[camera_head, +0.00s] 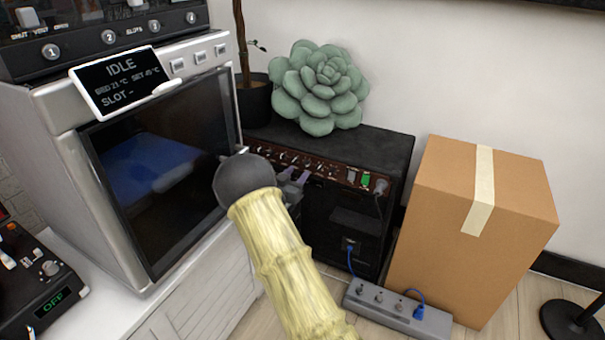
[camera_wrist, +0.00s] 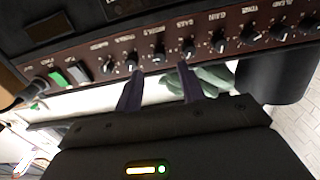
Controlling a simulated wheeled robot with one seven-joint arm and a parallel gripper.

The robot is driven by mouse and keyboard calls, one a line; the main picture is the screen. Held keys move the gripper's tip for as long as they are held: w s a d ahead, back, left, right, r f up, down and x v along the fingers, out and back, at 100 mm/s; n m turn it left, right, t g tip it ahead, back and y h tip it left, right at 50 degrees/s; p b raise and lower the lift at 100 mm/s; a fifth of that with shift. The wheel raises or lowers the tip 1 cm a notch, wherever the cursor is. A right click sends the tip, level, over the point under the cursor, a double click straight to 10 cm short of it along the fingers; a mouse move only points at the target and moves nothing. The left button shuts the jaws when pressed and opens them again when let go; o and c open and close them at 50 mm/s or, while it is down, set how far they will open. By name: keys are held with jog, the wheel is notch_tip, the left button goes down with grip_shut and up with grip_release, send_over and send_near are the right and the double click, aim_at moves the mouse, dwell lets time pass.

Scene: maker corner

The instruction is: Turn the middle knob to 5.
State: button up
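The black amplifier (camera_head: 385,150) stands against the wall with a dark red control panel (camera_head: 325,168) along its upper front edge. In the wrist view its row of black knobs (camera_wrist: 218,42) crosses the picture, with small labels that are hard to read. I cannot tell for sure which knob is the middle one. My gripper (camera_head: 294,178) is at the panel, its two purple fingers spread. In the wrist view the gripper (camera_wrist: 160,78) has one knob (camera_wrist: 159,55) in line with the gap between its fingertips. Contact and pointer settings cannot be made out.
A machine with a dark window (camera_head: 160,185) is close on the left. A cardboard box (camera_head: 480,235) and a grey power strip (camera_head: 395,308) are at right. A lit green switch (camera_head: 366,180) is on the panel.

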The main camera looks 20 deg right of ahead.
aim_at(305, 164)
jog(key=b+x, duration=0.1)
jog(key=x, duration=0.3)
jog(key=shift+w+d, duration=0.2)
grip_shut()
jog(key=shift+r+n+p, duration=0.15)
jog(key=shift+n+p, duration=0.25)
jog(key=shift+p, duration=0.35)
